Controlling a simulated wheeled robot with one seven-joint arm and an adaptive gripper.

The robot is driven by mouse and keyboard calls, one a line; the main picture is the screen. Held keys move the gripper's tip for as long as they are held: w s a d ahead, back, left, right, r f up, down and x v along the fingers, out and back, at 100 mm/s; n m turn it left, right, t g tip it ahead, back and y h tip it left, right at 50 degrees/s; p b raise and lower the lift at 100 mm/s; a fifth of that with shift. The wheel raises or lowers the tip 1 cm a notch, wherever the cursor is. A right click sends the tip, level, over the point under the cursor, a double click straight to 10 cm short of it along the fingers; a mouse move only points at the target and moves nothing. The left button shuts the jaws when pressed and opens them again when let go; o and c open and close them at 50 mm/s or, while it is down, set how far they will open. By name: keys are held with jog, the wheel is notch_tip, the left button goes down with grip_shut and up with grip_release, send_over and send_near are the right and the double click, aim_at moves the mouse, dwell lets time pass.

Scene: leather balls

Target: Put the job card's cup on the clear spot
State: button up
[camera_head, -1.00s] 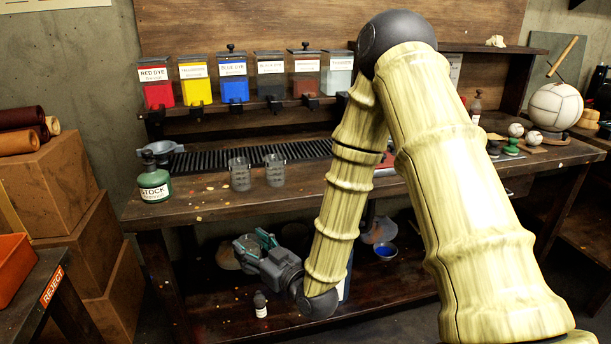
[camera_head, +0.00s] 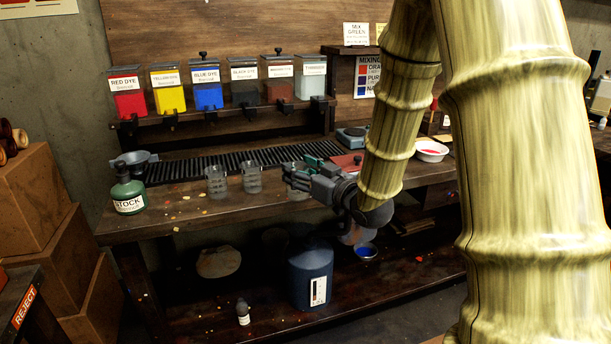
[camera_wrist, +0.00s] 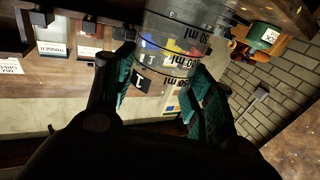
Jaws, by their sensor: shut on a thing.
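My gripper (camera_head: 306,168) is shut on a clear measuring cup (camera_wrist: 172,50), which fills the top of the wrist view between the teal finger pads. Two similar cups, one at left (camera_head: 217,182) and one at right (camera_head: 251,178), stand on the bench (camera_head: 190,212). A card reading "MIX GREEN" (camera_head: 356,34) is on the upper shelf.
A green stock bottle (camera_head: 128,193) stands at the bench's left end. Several dye dispensers, including a blue one (camera_head: 208,94), line the rack behind a dark grate (camera_head: 185,168). A white bowl (camera_head: 431,152) is at right. A blue drum (camera_head: 311,277) stands on the lower shelf.

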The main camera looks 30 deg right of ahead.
jog(key=shift+w+d+f, duration=0.85)
jog(key=shift+w+d, duration=0.6)
jog(key=shift+w, duration=0.7)
jog(key=shift+w+d+f, duration=0.8)
jog(key=shift+w+d, duration=0.7)
jog(key=shift+w, duration=0.7)
jog(key=shift+w+d+f, duration=0.85)
jog(key=shift+w+d, duration=0.6)
jog(key=shift+w, duration=0.7)
jog(key=shift+f, duration=0.2)
jog(key=o, duration=1)
jog(key=shift+c, duration=0.2)
jog(key=shift+r, duration=0.1)
jog(key=shift+r, duration=0.1)
